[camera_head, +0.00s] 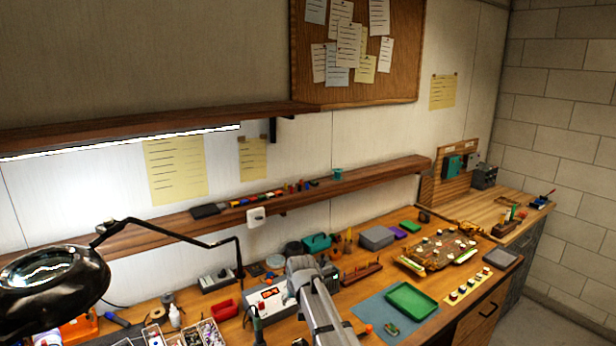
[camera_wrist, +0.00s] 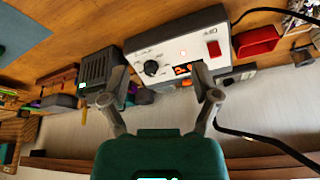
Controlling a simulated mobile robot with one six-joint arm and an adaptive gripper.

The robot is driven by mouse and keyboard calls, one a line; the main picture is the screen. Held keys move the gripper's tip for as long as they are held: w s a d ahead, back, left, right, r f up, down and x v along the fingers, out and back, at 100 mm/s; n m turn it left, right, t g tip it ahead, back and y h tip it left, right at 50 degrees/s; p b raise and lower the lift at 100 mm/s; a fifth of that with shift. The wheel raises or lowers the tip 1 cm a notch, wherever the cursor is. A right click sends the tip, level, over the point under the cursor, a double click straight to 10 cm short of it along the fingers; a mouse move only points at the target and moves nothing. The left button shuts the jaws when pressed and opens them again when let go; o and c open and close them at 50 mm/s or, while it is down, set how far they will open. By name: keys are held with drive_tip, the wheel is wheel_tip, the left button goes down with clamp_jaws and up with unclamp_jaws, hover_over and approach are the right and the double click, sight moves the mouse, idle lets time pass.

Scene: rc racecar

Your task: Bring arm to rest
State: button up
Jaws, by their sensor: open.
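My gripper (camera_wrist: 161,84) is open in the wrist view, its two grey fingers apart with nothing held between them. Beyond the fingers is a white bench device (camera_wrist: 183,50) with a black knob and a red switch; I cannot tell how far it is from the fingertips. In the head view, my grey arm (camera_head: 322,312) rises from the bottom edge over the workbench. It partly covers the white device (camera_head: 268,300) there. My fingers cannot be made out in the head view.
A magnifier lamp (camera_head: 52,280) hangs at the left. A shelf (camera_head: 375,176) runs along the wall behind.

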drive_tip(key=s+d+f+g+b, duration=0.1)
drive_tip(key=s+d+f+b, duration=0.2)
drive_tip(key=s+d, duration=0.4)
drive_tip(key=s+d+f+m+g+h+b, duration=0.1)
drive_tip(key=s+d+f+b, duration=0.2)
drive_tip(key=s+d, duration=0.4)
drive_tip(key=s+d+f+m+g+b, duration=0.1)
drive_tip(key=s+d+f+g+b, duration=0.1)
drive_tip(key=s+d, duration=0.5)
drive_tip(key=s+f+b, duration=0.1)
drive_tip(key=s+f, duration=0.1)
drive_tip(key=s, duration=0.1)
drive_tip(key=shift+s+d+f, duration=0.15)
drive_tip(key=shift+s+f, duration=0.2)
drive_tip(key=shift+f, duration=0.05)
